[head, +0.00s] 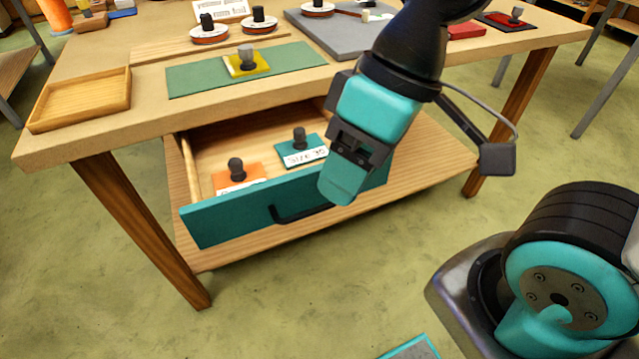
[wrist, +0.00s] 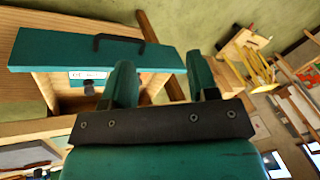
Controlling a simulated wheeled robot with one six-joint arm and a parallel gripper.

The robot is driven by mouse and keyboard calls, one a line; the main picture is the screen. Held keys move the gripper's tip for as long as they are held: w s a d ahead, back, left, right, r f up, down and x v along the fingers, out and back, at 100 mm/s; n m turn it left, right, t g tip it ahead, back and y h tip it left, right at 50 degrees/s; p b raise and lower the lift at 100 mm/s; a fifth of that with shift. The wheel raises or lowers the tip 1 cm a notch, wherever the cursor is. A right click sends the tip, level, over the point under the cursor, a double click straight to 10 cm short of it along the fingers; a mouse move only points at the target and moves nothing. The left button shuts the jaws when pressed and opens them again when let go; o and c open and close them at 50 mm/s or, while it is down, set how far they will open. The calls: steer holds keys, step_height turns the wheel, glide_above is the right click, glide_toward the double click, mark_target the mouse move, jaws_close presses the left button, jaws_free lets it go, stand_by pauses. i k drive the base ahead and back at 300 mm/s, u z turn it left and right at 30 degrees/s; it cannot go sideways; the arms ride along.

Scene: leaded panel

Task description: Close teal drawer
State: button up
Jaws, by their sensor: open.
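The teal drawer (head: 230,217) is pulled out from under the workbench, with a black bar handle (head: 301,212) on its front. Inside lie an orange piece (head: 238,180) and a teal piece (head: 303,152), both with dark knobs and white labels. My gripper (head: 345,187) is in front of the right part of the drawer front and hides some of it. The wrist view shows the drawer front (wrist: 60,50) and its handle (wrist: 119,40) at upper left. My gripper's fingers (wrist: 165,85) are apart there, with nothing between them. Contact with the drawer cannot be told.
The workbench (head: 150,60) holds a wooden tray (head: 82,98), a green mat (head: 190,80) with a yellow knobbed piece (head: 247,65), and a grey board (head: 345,35). A lower shelf (head: 420,160) runs beneath.

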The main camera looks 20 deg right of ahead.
mark_target(288, 197)
steer(key=z, duration=0.9)
steer(key=k, duration=0.55)
steer(key=u, duration=0.9)
